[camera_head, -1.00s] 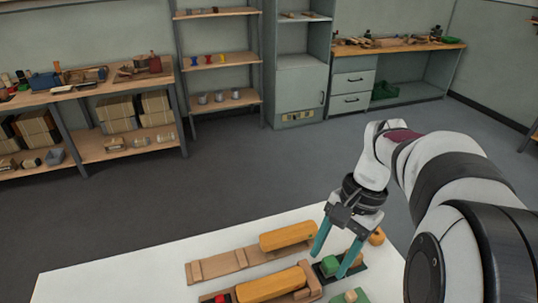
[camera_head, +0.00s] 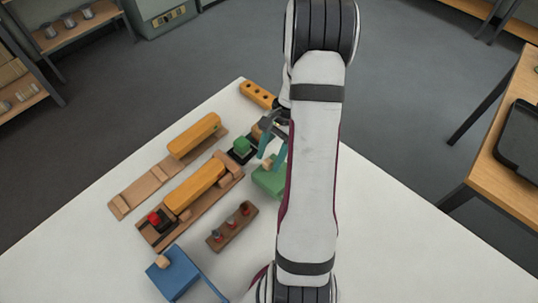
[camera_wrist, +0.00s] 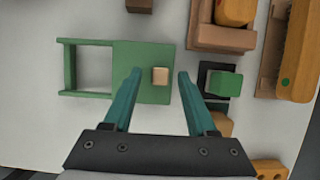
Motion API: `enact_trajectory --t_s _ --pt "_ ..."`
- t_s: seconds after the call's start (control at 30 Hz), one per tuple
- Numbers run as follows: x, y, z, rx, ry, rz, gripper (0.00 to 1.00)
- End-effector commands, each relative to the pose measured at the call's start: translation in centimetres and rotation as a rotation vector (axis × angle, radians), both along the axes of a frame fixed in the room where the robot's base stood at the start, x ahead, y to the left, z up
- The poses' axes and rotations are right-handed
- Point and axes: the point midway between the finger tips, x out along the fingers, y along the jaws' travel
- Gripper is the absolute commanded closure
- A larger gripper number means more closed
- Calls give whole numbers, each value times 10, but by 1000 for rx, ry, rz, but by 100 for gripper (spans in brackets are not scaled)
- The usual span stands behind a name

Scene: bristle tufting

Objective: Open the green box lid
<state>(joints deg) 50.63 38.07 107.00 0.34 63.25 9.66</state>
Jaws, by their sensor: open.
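The green box (camera_wrist: 122,70) lies on the white table. Its flat green lid part carries a small beige knob (camera_wrist: 160,75), and an open green frame (camera_wrist: 68,69) extends to the left in the wrist view. I cannot tell how high the fingertips are above the lid. In the head view, the green box (camera_head: 268,180) is partly hidden by my arm, and my gripper (camera_head: 271,158) shows just beside it.
A green block (camera_wrist: 223,84) on a black base is close to the right finger in the wrist view. Wooden fixtures with orange blocks (camera_head: 195,185), a small peg rack (camera_head: 232,228) and a blue box (camera_head: 172,275) stand nearby. The table's right side is clear.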

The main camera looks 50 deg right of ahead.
Motion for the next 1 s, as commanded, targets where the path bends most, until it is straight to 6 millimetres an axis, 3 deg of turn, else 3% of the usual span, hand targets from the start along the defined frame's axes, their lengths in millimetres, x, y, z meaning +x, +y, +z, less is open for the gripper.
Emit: enact_trajectory --t_s 0.3,0.63,1.0 --pt "0 2 -4 -1 0 0 43" --pt "0 2 -4 -1 0 1 100" --pt "0 2 -4 -1 -1 1 100"
